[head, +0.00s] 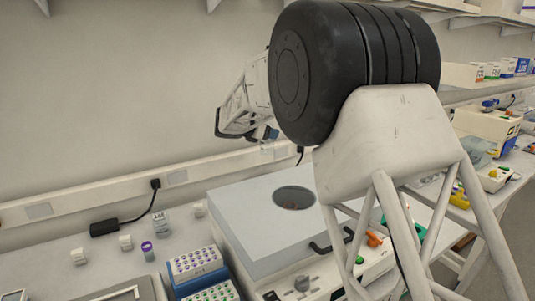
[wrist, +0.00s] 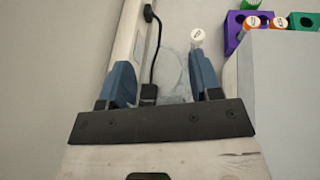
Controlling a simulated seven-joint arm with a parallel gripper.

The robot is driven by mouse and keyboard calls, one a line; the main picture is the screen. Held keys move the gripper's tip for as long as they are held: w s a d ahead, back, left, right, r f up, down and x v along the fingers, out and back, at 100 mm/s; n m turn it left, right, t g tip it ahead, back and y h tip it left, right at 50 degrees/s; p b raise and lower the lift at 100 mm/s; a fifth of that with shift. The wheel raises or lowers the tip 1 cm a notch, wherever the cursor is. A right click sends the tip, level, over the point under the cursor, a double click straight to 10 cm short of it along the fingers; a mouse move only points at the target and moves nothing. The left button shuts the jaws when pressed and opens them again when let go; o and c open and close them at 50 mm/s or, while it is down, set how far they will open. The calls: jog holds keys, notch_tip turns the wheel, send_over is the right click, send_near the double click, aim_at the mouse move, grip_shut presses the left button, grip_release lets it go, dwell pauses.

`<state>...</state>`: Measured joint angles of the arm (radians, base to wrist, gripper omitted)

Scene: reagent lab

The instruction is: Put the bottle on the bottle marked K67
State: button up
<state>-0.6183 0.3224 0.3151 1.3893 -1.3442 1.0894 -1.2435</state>
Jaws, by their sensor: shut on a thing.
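My gripper (wrist: 160,68) shows in the wrist view with its two blue fingers set apart around a faint, clear, glassy thing (wrist: 174,78), which looks like a clear bottle. Its outline is hard to make out. A white round cap with a dark mark (wrist: 197,37) shows by the right fingertip; I cannot tell whether it belongs to the held thing. No K67 mark is readable in either view.
Small white-topped containers (head: 126,242) and a purple-capped one (head: 147,250) stand on the left bench. A blue rack of vials (head: 194,264) is beside a large grey-lidded machine (head: 262,225). A black adapter (head: 104,228) with cable lies near the wall. Purple (wrist: 234,30) and green holders show in the wrist view.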

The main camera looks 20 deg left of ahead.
aim_at(268, 149)
jog(key=shift+f, duration=0.95)
jog(key=shift+f, duration=0.1)
jog(key=shift+f, duration=2.4)
jog(key=shift+f, duration=0.1)
jog(key=o, duration=0.9)
jog(key=v, duration=1.2)
